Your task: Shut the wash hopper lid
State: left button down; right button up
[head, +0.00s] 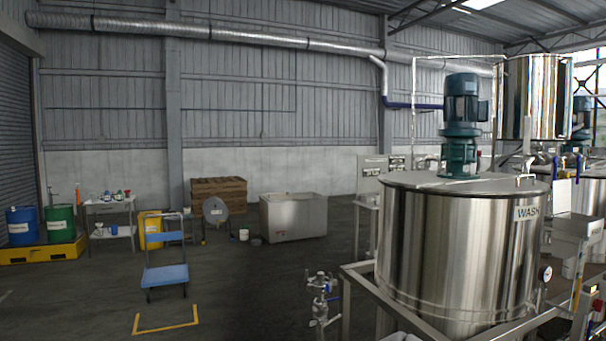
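A large steel tank (455,250) labelled "WASH" stands at the right, close to me. Its flat grey top (420,181) is seen nearly edge-on and carries a teal motor (462,125). A small metal handle (525,178) stands up at the right of the top, above the WASH label (527,212). I see no raised lid on this tank, but the low angle does not let me tell whether a hatch in the top is open or shut. Neither of my grippers is in view.
A steel frame (345,295) surrounds the tank, with valves (322,297) at its left. A blue cart (165,275), a grey bin (293,217) and drums (59,223) stand farther left. The floor between is clear.

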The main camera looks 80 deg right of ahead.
aim_at(562, 199)
jog(key=u, duration=5.35)
